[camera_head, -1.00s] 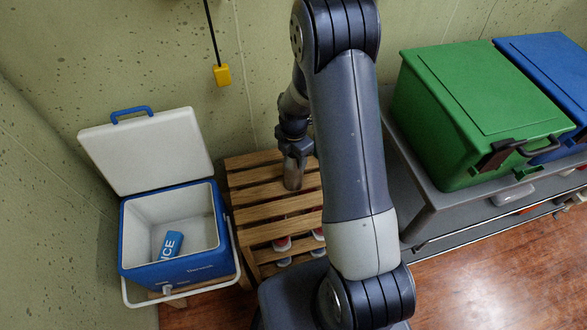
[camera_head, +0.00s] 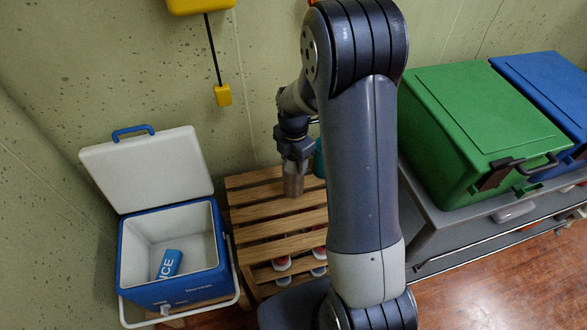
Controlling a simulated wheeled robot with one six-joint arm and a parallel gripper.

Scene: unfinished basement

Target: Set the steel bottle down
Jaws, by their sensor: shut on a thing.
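My gripper (camera_head: 294,160) is shut on the steel bottle (camera_head: 293,181), a short grey metal cylinder that hangs upright below the fingers. The bottle is over the slatted wooden rack (camera_head: 262,222). I cannot tell whether its base touches the slats. The gripper hides the top of the bottle. A teal thing (camera_head: 319,160) stands just right of the gripper, mostly hidden behind my arm.
An open blue and white cooler (camera_head: 196,290) with a blue ice pack (camera_head: 169,264) inside is left of the rack. Shoes (camera_head: 282,264) sit under the top slats. A grey cart with a green bin (camera_head: 480,120) and a blue bin (camera_head: 551,85) is at right.

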